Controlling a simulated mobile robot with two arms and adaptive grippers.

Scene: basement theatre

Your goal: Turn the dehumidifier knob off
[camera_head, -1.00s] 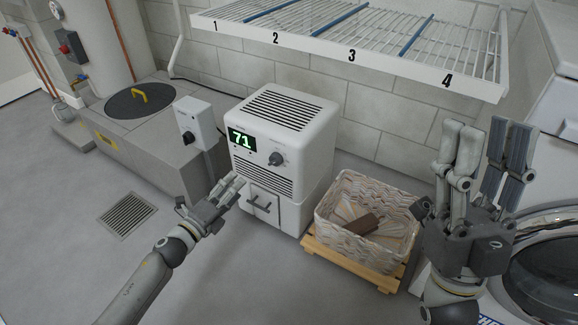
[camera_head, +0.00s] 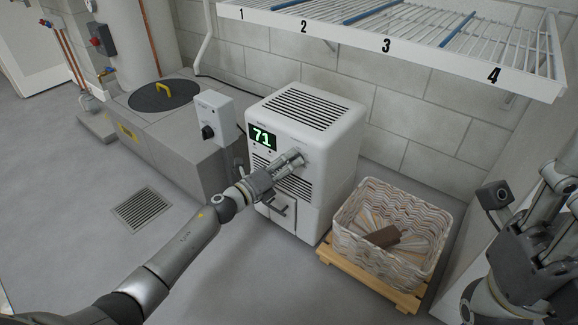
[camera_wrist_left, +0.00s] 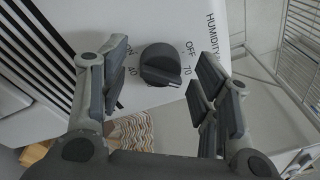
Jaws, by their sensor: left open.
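The white dehumidifier (camera_head: 338,140) stands by the wall, its green display (camera_head: 263,137) reading 71. Its dark round knob (camera_wrist_left: 161,65) shows in the left wrist view, with ON, 40, OFF, 70 and HUMIDITY printed around it. I cannot tell which mark the knob points to. My left gripper (camera_head: 296,157) is at the front panel and hides the knob in the head view. In the left wrist view the left gripper (camera_wrist_left: 154,68) is open, with fingers on both sides of the knob and visible gaps. My right gripper (camera_head: 560,180) is partly cut off at the right edge.
A woven basket (camera_head: 440,222) with a brown block (camera_head: 382,237) sits on a wooden pallet (camera_head: 345,268) right of the dehumidifier. A grey box with a dial (camera_head: 222,120) stands to its left. A numbered wire shelf (camera_head: 440,55) hangs above.

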